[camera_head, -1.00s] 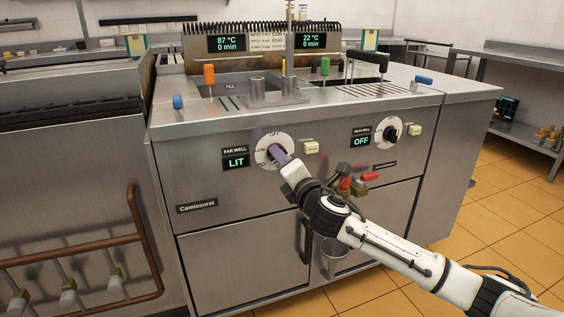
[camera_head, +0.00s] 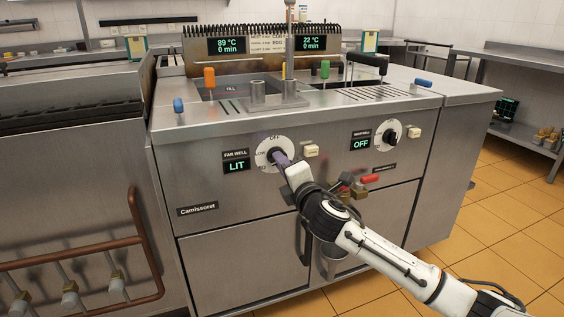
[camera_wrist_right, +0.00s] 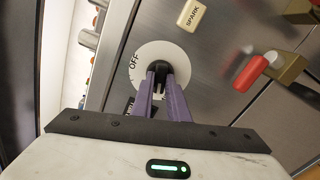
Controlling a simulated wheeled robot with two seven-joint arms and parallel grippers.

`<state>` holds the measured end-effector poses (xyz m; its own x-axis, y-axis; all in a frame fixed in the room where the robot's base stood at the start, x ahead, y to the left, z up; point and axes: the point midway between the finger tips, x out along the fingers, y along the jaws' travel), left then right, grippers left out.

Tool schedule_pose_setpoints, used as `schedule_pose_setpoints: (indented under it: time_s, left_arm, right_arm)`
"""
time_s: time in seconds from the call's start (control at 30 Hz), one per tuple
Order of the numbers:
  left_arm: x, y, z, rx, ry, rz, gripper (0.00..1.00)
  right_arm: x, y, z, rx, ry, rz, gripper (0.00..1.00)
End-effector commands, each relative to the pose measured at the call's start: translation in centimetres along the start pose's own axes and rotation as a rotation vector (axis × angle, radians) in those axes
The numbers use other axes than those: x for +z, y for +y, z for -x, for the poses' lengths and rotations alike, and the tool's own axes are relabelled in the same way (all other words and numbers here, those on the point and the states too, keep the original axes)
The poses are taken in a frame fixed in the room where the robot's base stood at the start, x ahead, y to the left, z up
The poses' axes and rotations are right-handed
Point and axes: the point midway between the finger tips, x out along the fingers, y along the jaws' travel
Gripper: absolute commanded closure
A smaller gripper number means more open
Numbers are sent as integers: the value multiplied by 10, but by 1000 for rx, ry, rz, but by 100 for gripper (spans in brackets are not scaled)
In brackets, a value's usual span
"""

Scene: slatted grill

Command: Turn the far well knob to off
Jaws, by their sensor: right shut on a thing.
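The far well knob has a white round dial (camera_head: 265,156) on the front panel, left of the middle. Beside it the FAR WELL display (camera_head: 237,166) reads LIT. My right gripper (camera_head: 280,160) is at the dial, shut on the knob. In the right wrist view the purple fingers (camera_wrist_right: 163,100) close on the black knob (camera_wrist_right: 159,72), and the word OFF stands at the dial's left edge. The fingers hide part of the knob and dial in the head view. My left gripper is not in view.
Another knob (camera_head: 389,135) has a display reading OFF (camera_head: 361,144). A cream spark button (camera_head: 311,150) sits right of the far dial. A red-handled valve (camera_head: 370,178) juts out below. The temperature display (camera_head: 227,45) reads 89 °C.

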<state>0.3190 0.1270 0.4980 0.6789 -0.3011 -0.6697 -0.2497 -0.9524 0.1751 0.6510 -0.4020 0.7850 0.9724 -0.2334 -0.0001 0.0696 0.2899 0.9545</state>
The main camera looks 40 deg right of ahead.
Motion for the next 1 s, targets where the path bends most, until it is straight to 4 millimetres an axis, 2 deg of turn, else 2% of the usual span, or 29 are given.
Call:
schedule_pose_setpoints:
  time_s: [0.17, 0.5, 1.0]
  left_arm:
    - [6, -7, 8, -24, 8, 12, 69]
    - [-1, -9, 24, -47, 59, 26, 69]
    - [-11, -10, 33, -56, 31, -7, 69]
  right_arm:
    - [0, 1, 0, -3, 1, -167, 100]
    - [0, 1, 0, -4, -2, -492, 100]
    - [0, 2, 0, -4, -2, -967, 100]
